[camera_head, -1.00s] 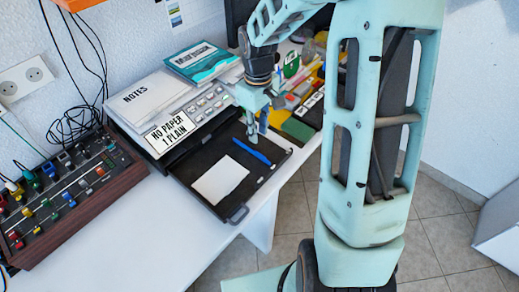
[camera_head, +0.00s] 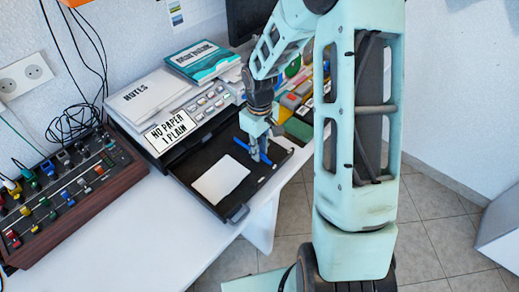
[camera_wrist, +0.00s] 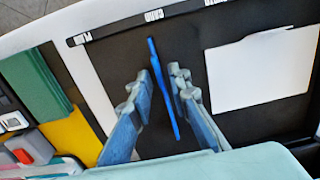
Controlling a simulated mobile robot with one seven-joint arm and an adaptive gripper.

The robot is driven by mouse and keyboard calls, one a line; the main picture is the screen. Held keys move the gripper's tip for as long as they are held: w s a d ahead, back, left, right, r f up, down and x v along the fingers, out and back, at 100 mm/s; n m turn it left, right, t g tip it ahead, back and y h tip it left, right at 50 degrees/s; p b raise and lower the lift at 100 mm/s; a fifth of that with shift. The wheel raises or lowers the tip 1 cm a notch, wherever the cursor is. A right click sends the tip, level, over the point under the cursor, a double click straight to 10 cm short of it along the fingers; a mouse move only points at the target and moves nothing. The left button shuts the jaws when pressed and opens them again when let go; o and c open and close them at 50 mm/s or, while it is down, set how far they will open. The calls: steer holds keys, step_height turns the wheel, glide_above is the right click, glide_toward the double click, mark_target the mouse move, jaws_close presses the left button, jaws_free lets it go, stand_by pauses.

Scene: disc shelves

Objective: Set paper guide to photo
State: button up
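The blue paper guide (camera_head: 240,144) is a thin bar in the black printer tray (camera_head: 224,211); it also shows in the wrist view (camera_wrist: 154,52). My gripper (camera_head: 258,154) is low over the tray. In the wrist view my gripper's two fingers (camera_wrist: 158,88) stand open on either side of the guide, with gaps to it. The head view partly hides the guide behind the fingers. Small white labels (camera_wrist: 154,16) line the tray's edge. The middle one seems to read CARD; the others are hard to read.
A white sheet (camera_head: 220,181) lies in the tray, beside the guide. The printer's sign (camera_head: 170,131) reads NO PAPER 1 PLAIN. Notes and a teal book (camera_head: 202,61) lie on top. A mixer (camera_head: 65,195) stands left; stationery (camera_head: 300,108) sits right of the tray.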

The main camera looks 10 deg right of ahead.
mark_target(245, 170)
jaws_close()
steer(key=s+a, duration=0.1)
steer(key=a, duration=0.1)
steer(key=s+a, duration=0.1)
steer(key=a, duration=0.1)
steer(key=s+a+b, duration=0.1)
steer(key=s, duration=0.1)
steer(key=shift+s+a, duration=0.1)
steer(key=shift+a, duration=0.3)
steer(key=shift+o, duration=1.2)
jaws_free()
step_height(245, 170, up, 12)
